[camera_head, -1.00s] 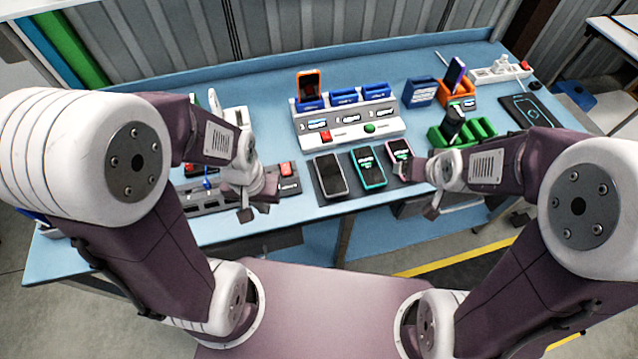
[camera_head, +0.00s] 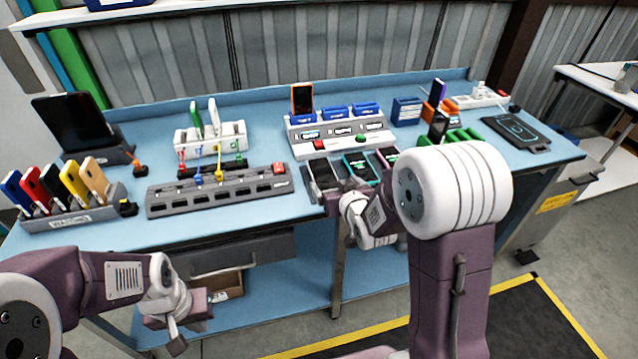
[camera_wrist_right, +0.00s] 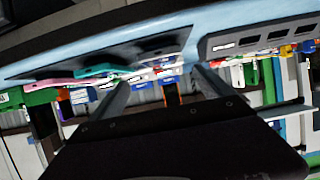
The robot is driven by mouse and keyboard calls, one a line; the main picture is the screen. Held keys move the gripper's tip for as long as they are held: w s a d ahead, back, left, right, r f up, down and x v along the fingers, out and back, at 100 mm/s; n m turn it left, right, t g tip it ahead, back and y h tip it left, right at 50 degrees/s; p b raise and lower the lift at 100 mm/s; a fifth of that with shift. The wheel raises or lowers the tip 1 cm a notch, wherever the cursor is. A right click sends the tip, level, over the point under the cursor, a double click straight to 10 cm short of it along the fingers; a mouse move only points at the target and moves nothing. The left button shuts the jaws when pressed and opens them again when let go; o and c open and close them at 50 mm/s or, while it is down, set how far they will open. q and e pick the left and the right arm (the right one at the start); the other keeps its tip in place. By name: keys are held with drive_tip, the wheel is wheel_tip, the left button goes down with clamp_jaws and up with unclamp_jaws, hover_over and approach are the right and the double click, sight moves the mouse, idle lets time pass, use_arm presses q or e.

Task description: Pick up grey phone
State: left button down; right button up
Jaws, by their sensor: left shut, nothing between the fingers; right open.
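The grey phone (camera_head: 322,173) lies on a dark mat near the front edge of the workbench, left of a teal phone (camera_head: 361,168) and a pink phone (camera_head: 388,157). My right gripper (camera_head: 334,201) is open just in front of the grey phone, at the bench edge, and its wrist hides part of the mat. In the right wrist view its two fingers are spread with nothing between them, and the dark mat (camera_wrist_right: 185,30) shows beyond. My left gripper (camera_head: 183,332) is shut and empty, low in front of the bench.
A grey slotted rack (camera_head: 220,190) lies left of the mat. A white station (camera_head: 345,137) with blue holders and an orange phone (camera_head: 302,98) stands behind the phones. Several coloured phones stand in a rack (camera_head: 70,218) at the far left. Green holders (camera_head: 462,137) stand at right.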

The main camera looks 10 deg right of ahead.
sight(323, 174)
drive_tip(key=shift+w+a+f, duration=0.1)
drive_tip(key=shift+w+a, duration=0.05)
drive_tip(key=shift+w, duration=0.3)
drive_tip(key=shift+x, duration=0.9)
drive_tip(key=shift+w+f, duration=0.3)
drive_tip(key=shift+w, duration=0.2)
drive_tip(key=x, duration=0.4)
drive_tip(key=shift+a, duration=0.2)
drive_tip(key=shift+w+f, duration=0.2)
drive_tip(key=shift+w, duration=0.05)
drive_tip(key=shift+s+r, duration=0.1)
drive_tip(key=c, duration=1.6)
wheel_tip(323, 174, up, 4)
drive_tip(key=shift+r+p, duration=0.2)
drive_tip(key=shift+p, duration=0.25)
drive_tip(key=shift+c, duration=0.2)
drive_tip(key=s+d+r+p, duration=0.1)
drive_tip(key=s+d+r, duration=0.5)
drive_tip(key=s+d, duration=0.2)
drive_tip(key=shift+s+r, duration=0.3)
